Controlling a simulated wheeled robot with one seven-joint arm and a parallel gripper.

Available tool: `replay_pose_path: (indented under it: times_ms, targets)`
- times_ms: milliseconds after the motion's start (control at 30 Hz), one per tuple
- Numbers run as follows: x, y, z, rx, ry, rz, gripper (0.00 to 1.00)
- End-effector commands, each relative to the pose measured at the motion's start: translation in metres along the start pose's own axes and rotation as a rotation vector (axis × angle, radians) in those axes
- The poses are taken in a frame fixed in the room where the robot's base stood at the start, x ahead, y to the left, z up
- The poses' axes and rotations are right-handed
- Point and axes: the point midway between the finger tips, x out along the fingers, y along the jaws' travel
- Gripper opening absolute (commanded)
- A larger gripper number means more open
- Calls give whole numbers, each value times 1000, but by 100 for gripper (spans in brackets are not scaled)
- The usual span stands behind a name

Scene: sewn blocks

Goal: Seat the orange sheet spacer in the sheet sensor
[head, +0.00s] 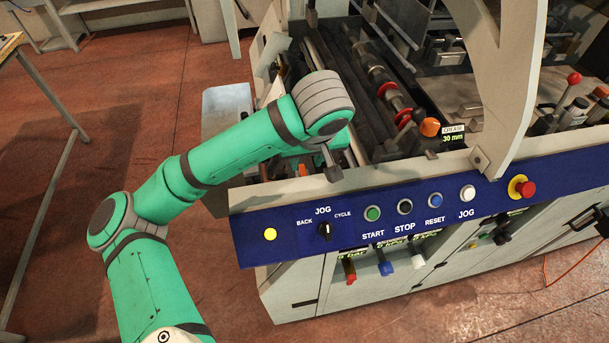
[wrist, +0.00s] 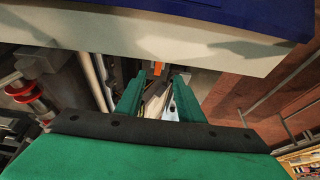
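My gripper (wrist: 158,82) shows in the wrist view as two green fingers spread apart, with nothing clearly held between them. A small orange piece (wrist: 158,68) shows just beyond the fingertips, near the middle of the gap. It may be the orange sheet spacer, but it is too small to be sure. A bit of orange (head: 304,169) also shows in the head view below my arm, at the machine's left end. My gripper is mostly hidden behind my arm in the head view. I cannot make out the sheet sensor for certain.
The machine's blue control panel (head: 388,218) and its pale frame run close to my arm. Rollers with red rings (head: 403,117) and an orange crease knob (head: 430,128) lie to the right. A grey-white bin (head: 226,104) stands left of the machine. The red floor at left is open.

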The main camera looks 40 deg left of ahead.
Motion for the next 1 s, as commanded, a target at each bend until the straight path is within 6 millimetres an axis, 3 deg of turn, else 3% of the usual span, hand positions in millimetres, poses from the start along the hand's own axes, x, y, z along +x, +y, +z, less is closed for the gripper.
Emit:
replay_pose_path:
  times_ms: [300, 533, 800, 1000]
  targets:
    - [42, 1, 1, -1, -4, 3, 34]
    - [56, 1, 0, 0, -1, 2, 34]
    - [92, 3, 0, -1, -1, 1, 34]
    - [101, 3, 0, -1, 0, 3, 34]
